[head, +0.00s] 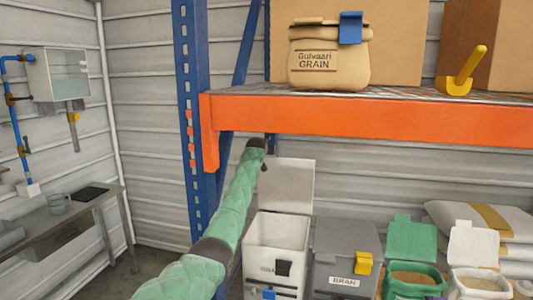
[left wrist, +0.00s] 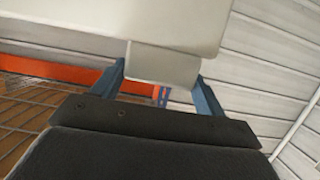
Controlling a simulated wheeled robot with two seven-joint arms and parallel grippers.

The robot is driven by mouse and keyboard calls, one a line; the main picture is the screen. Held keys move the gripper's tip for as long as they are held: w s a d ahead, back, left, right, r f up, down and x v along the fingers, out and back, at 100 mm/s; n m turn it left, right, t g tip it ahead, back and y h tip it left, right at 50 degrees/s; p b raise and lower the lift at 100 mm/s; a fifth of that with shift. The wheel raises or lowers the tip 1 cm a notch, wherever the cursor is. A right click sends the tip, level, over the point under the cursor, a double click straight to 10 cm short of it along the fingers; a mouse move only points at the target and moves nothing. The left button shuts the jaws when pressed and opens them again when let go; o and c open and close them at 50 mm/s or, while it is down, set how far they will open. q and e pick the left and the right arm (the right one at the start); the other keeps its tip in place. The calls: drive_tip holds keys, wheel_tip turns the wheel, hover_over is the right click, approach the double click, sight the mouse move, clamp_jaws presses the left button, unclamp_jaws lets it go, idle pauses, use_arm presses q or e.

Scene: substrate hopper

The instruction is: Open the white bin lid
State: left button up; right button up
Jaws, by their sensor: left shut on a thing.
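The white bin (head: 268,252) stands on the floor below the orange shelf. Its white lid (head: 289,186) is raised, close to upright at the back of the bin, and the top of the bin is uncovered. My left arm reaches across from the lower left, and my left gripper (head: 263,157) is at the lid's upper left edge. In the left wrist view, the blue fingers (left wrist: 162,84) are shut on the tab (left wrist: 163,63) of the white lid (left wrist: 150,22). The fingertips are small and partly hidden in the head view. My right gripper is out of view.
The orange shelf beam (head: 370,115) and blue upright (head: 190,100) are close to my left arm. A grey bran bin (head: 345,243), a green bin (head: 411,240) and another white tub (head: 473,245) stand to the right. A metal bench (head: 70,222) is at left.

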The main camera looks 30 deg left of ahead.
use_arm(q)
drive_tip(key=shift+w+a+r, duration=0.1)
drive_tip(key=shift+w+r, duration=0.1)
drive_tip(key=shift+w, duration=0.1)
drive_tip(key=o, duration=1.2)
drive_tip(key=shift+o, duration=0.9)
drive_tip(key=shift+f, duration=0.1)
drive_tip(key=shift+s, duration=0.3)
drive_tip(key=b+v, duration=0.3)
drive_tip(key=v, duration=0.4)
drive_tip(key=shift+r+b, duration=0.2)
drive_tip(key=shift+b, duration=0.2)
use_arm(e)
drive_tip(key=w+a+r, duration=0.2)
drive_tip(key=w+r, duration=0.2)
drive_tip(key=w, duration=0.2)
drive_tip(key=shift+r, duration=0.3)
